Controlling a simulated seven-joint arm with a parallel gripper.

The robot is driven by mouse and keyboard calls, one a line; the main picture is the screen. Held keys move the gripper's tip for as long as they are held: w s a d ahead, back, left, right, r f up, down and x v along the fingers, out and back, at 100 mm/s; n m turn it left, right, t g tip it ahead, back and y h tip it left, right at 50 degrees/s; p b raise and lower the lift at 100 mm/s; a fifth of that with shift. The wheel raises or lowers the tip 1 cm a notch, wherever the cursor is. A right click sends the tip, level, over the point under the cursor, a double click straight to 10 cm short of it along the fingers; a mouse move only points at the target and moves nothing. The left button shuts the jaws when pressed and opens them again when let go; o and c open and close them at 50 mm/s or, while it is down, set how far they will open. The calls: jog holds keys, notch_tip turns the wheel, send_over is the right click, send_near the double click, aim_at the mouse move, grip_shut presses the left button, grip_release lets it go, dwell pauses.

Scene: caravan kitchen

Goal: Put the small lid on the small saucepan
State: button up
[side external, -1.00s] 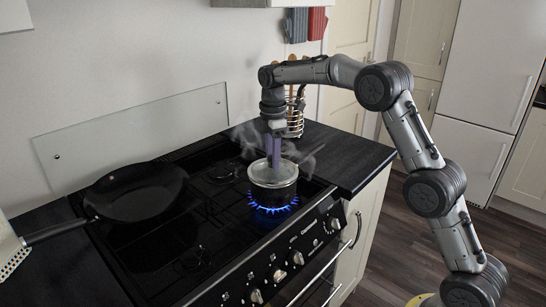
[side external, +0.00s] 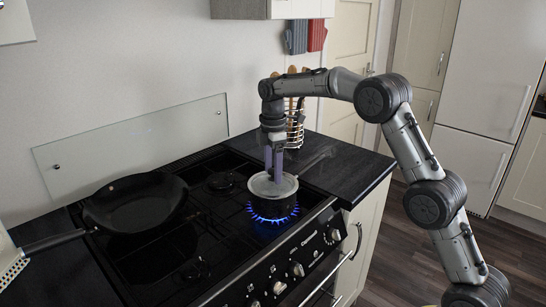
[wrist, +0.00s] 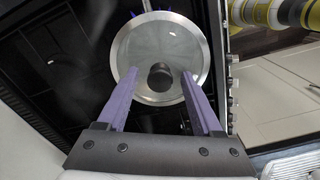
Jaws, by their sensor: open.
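The small saucepan (side external: 273,207) stands on a lit burner at the front right of the hob. The small lid (side external: 261,187), a glass disc with a metal rim and a black knob, lies over its top and looks level. In the wrist view the lid (wrist: 135,60) covers the pan's mouth, hiding the inside. My gripper (side external: 273,178) points down above the lid. In the wrist view the purple fingers of my gripper (wrist: 160,74) are open, one on each side of the knob (wrist: 160,84), with gaps visible.
A black frying pan (side external: 135,203) sits at the left of the hob, its handle pointing left. Blue flames (side external: 272,219) burn under the saucepan. A wire utensil holder (side external: 296,128) stands behind my gripper. Dark worktop (side external: 345,165) to the right is clear.

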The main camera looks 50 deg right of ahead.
aim_at(273, 170)
notch_tip(273, 170, up, 11)
jog(key=s+a+r+m+t, duration=0.1)
jog(key=s+a+r+m, duration=0.15)
jog(key=s+r, duration=0.4)
jog(key=s+a+m+t, duration=0.25)
jog(key=s+m, duration=0.25)
jog(key=s, duration=0.7)
jog(key=s+a+f+m+t, duration=0.1)
jog(key=s+f+m, duration=0.2)
jog(key=s+f, duration=0.3)
jog(key=s+a+f+m+t, duration=0.1)
jog(key=s+f+m, duration=0.2)
jog(key=s, duration=0.9)
notch_tip(273, 170, down, 3)
jog(key=shift+r, duration=0.15)
